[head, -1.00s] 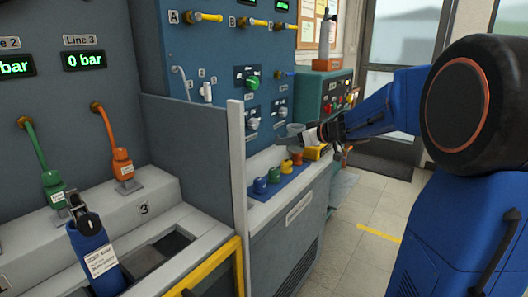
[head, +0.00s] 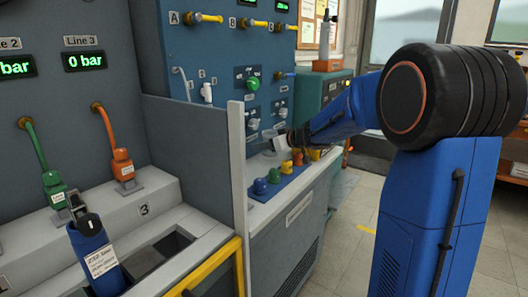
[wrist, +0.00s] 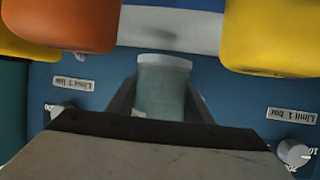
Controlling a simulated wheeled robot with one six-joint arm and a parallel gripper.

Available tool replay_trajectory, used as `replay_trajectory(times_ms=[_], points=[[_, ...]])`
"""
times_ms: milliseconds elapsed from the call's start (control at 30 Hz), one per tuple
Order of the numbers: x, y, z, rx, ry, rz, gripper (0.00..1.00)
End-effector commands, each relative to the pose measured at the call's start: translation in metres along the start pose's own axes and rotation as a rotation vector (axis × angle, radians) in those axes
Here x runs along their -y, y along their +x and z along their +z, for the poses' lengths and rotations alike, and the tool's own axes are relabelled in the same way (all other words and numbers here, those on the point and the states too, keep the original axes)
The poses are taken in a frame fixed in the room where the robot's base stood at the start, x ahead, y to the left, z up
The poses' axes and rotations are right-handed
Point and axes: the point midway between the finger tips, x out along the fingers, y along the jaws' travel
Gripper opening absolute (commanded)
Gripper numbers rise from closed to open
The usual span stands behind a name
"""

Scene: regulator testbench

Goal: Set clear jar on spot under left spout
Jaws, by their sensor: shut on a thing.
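My gripper (wrist: 160,108) is shut on the clear jar (wrist: 163,82). In the wrist view the pale, see-through jar stands between the two dark fingers, its light rim toward the picture's top. In the head view my gripper (head: 281,144) is small, in front of the blue panel and above the right bench, and the jar (head: 270,135) is hard to make out. A pale curved spout (head: 181,78) hangs on the left of the blue panel, well left of the gripper. The spot under it is hidden behind the grey partition.
The grey partition (head: 197,150) with a pale end post (head: 238,165) stands left of the bench. Coloured knobs, including blue (head: 260,186) and green (head: 274,175), line a blue mat near the gripper. Orange (wrist: 75,22) and yellow (wrist: 272,35) shapes flank the jar in the wrist view.

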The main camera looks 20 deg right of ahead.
Motion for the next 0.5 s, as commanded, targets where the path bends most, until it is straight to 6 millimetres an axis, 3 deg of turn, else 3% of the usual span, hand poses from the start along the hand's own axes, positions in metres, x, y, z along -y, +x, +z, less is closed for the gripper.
replay_trajectory(times_ms=[167, 500], points=[[0.000, 0.010, 0.022, 0.002, 0.003, -0.001, 0.22], [0.001, 0.014, 0.025, 0.001, 0.001, 0.000, 0.22]])
